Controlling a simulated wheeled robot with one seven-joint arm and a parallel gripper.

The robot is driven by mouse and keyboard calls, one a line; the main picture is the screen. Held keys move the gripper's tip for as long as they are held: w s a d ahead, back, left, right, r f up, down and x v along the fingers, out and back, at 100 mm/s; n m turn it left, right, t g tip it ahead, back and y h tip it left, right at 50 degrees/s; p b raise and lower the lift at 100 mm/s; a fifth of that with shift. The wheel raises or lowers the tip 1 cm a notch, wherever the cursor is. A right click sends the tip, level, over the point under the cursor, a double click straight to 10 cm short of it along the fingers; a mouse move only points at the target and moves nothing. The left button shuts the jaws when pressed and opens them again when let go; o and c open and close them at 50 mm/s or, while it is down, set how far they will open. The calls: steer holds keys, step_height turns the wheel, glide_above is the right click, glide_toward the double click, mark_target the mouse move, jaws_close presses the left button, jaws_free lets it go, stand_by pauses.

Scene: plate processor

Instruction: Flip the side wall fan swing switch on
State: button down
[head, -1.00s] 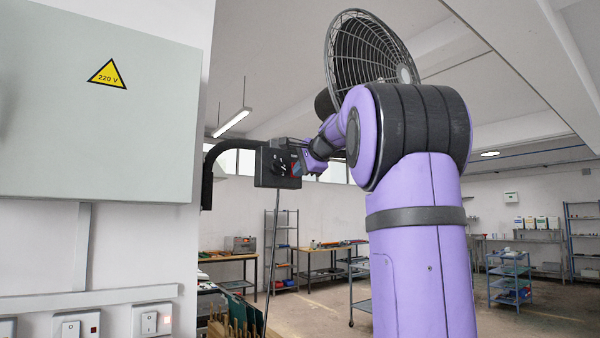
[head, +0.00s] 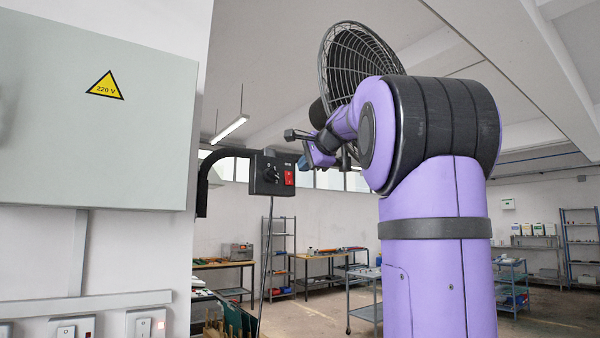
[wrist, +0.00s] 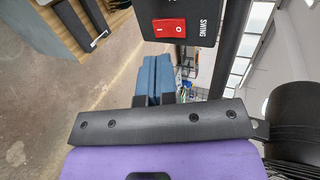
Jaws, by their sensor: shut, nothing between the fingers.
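The black fan control box (head: 265,180) is mounted on a bent black arm beside the white wall. Its red rocker switch (head: 289,178) shows on the right of its face, with a round dark knob to the left. In the wrist view the red switch (wrist: 169,28) bears I and O marks beside the word SWING. I cannot tell which side is pressed. My gripper (head: 304,163) is to the right of the box, apart from the switch. Its blue fingers (wrist: 156,75) are shut with nothing between them, below the box in the wrist picture.
The caged wall fan (head: 355,62) is behind and above my arm. A grey electrical cabinet (head: 95,150) with a 220 V sign is on the left wall, with small switches below it. A cable hangs from the box. Tables and shelves stand farther back.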

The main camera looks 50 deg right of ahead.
steer(key=v, duration=0.7)
steer(key=shift+s+r, duration=0.1)
